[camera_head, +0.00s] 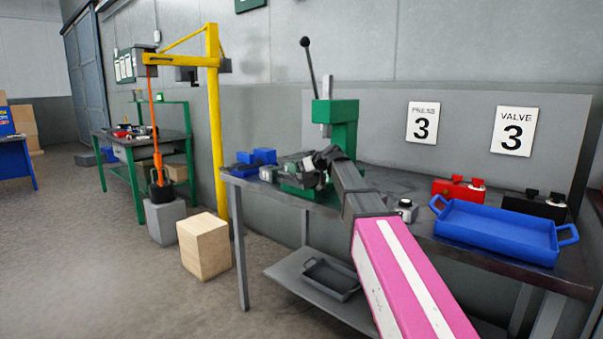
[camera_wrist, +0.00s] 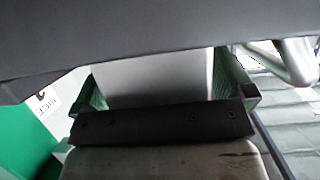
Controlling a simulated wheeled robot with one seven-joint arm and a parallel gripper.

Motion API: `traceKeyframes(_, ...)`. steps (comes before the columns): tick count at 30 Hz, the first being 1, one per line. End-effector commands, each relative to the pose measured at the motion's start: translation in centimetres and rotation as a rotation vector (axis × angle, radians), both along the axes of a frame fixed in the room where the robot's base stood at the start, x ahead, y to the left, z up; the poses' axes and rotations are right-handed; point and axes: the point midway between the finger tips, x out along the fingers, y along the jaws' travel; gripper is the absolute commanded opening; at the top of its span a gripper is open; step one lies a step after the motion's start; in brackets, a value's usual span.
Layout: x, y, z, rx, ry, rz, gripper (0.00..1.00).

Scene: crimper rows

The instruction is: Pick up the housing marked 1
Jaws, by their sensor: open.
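No housing with a readable mark 1 shows in either view. A small grey block-like part (camera_head: 405,209) with a dark round top stands on the bench right of my arm. Another small grey part (camera_head: 267,173) lies near the blue blocks. I cannot tell if either is the housing. My gripper (camera_head: 310,171) is over the bench in front of the green press (camera_head: 344,125), open, its tips hard to make out against the clutter there. In the wrist view, a dark bar with screws (camera_wrist: 160,123) and pale surfaces fill the close foreground; what they belong to is unclear.
Blue blocks (camera_head: 257,156) sit at the bench's left end. A red box (camera_head: 459,189), a black box (camera_head: 535,206) and a blue tray (camera_head: 497,230) are at the right. A grey tray (camera_head: 331,279) is on the lower shelf. A yellow post (camera_head: 215,130) stands left.

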Motion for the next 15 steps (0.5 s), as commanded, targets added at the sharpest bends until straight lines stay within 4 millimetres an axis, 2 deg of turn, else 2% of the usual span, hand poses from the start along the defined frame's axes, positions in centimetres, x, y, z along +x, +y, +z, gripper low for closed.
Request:
traceKeyframes(5,-0.04,-0.01,0.0,0.0,0.0,0.0,1.0)
traceKeyframes(6,-0.04,-0.01,0.0,0.0,0.0,0.0,0.87)
traceKeyframes(11,-0.05,-0.01,0.01,0.0,0.0,0.0,0.35)
traceKeyframes(12,-0.03,-0.02,0.09,0.002,-0.001,-0.001,0.29)
traceKeyframes(15,-0.03,-0.02,0.09,0.002,-0.001,-0.001,0.29)
